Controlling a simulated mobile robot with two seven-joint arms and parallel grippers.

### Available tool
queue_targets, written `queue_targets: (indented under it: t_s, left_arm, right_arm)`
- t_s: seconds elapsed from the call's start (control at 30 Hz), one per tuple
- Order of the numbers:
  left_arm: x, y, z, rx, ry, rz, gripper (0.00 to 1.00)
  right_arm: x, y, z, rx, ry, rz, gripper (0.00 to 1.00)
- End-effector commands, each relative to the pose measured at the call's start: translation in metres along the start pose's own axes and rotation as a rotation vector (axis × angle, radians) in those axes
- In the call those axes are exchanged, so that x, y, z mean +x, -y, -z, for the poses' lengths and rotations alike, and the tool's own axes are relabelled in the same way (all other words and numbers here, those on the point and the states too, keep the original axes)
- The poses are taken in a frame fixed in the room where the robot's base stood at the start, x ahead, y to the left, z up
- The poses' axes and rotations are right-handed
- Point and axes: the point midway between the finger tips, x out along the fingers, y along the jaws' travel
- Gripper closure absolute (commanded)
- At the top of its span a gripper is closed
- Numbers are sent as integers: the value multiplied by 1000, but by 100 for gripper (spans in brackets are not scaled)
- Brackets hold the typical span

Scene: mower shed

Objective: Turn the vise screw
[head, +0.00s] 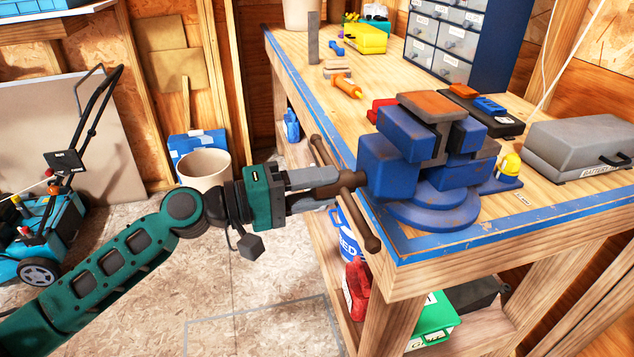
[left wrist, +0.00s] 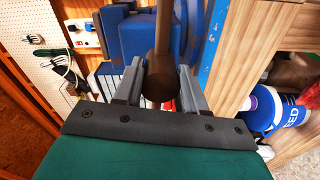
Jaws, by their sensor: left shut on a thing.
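The blue vise (head: 405,165) is mounted at the near left corner of the workbench, with a rust-brown top plate. Its brown screw (head: 357,180) points left, with a long tilted handle bar (head: 370,232) across its outer end. My left gripper (head: 338,183) comes in from the left and is shut on the vise screw at its outer end, by the handle bar. In the left wrist view, my two grey fingers (left wrist: 160,88) stand on either side of the round brown end (left wrist: 158,78). The exact contact is partly hidden. My right gripper is not in view.
The workbench (head: 560,205) has a blue edge; a grey case (head: 575,150), a drawer cabinet (head: 450,35) and an orange-handled tool (head: 345,87) stand on it. A red container (head: 357,288) and a green box (head: 435,322) are below. A mower (head: 45,225) stands left; the floor between is mostly clear.

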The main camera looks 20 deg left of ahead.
Motion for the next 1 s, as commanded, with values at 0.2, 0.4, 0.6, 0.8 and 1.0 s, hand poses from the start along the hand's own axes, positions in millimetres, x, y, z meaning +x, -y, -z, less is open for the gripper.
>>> queue_targets:
  t_s: [0.2,0.4,0.6,0.8,1.0]
  left_arm:
    - [1,2,-6,-78,15,4,90]
    - [1,1,-6,-141,16,4,90]
    - [2,0,-6,-204,15,3,90]
    - [2,0,-5,-266,15,3,90]
    - [2,-1,-6,-330,16,2,90]
  right_arm:
    - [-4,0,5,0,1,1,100]
    - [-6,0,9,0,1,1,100]
    - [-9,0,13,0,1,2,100]
    - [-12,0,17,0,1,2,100]
    - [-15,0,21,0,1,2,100]
